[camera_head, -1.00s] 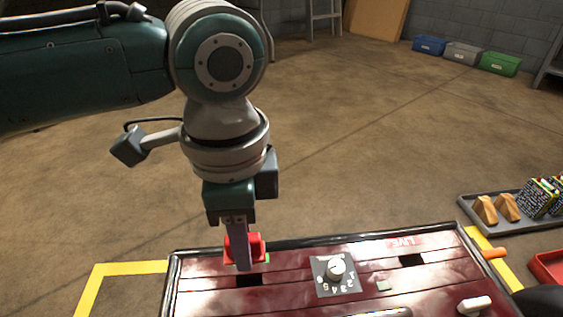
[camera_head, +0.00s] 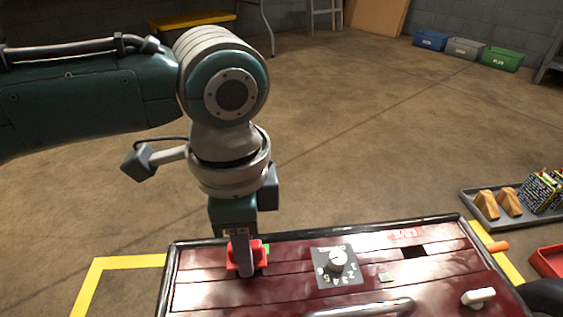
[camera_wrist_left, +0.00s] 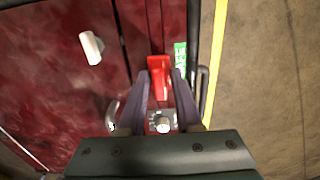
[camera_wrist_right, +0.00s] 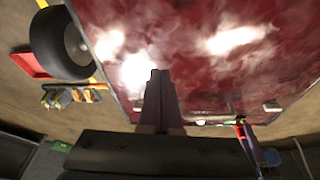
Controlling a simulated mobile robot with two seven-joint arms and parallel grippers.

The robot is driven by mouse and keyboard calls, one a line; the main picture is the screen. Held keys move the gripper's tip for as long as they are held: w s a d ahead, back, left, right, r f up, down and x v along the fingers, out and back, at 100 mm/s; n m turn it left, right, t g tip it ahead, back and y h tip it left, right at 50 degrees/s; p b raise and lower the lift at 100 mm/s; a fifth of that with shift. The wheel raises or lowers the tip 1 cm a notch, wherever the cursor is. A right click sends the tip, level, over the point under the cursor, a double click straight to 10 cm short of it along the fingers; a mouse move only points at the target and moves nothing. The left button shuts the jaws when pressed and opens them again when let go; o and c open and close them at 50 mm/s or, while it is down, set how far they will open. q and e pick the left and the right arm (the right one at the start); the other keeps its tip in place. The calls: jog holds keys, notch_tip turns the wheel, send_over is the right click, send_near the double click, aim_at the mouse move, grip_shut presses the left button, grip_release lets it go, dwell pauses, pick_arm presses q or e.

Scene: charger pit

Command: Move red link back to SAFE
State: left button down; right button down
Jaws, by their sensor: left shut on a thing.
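The red link (camera_head: 258,256) is at the far left of the dark red panel (camera_head: 205,292), beside the green SAFE label (camera_wrist_left: 180,60). My left gripper (camera_head: 245,268) is shut on it from above, and in the left wrist view the link (camera_wrist_left: 159,68) shows between the two fingers (camera_wrist_left: 161,82). The link covers the dark slot there; I cannot tell how deep it sits. The slot (camera_head: 414,252) by the LIVE label (camera_head: 403,234) is empty. My right gripper (camera_wrist_right: 156,78) has its fingers together, with nothing seen between them, over the panel.
A numbered dial (camera_head: 337,262) stands in the panel's middle, with a white handle (camera_head: 478,297) at right and a bar handle (camera_head: 362,308) at the front. A grey tray (camera_head: 481,213) with wooden blocks and a red tray (camera_head: 548,262) lie to the right.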

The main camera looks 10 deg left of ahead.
pick_arm(q)
jog(key=shift+f+b, duration=0.55)
jog(key=shift+f, duration=0.9)
pick_arm(e)
jog(key=shift+f, duration=0.6)
pick_arm(q)
jog(key=c, duration=0.5)
grip_release()
jog(key=shift+r, duration=0.1)
jog(key=r+p, duration=0.4)
jog(key=r, duration=0.1)
jog(key=r+p, duration=0.3)
jog(key=r, duration=0.1)
jog(key=shift+s+r+p, duration=0.2)
jog(key=shift+r+p, duration=0.2)
pick_arm(e)
notch_tip(320, 180, up, 8)
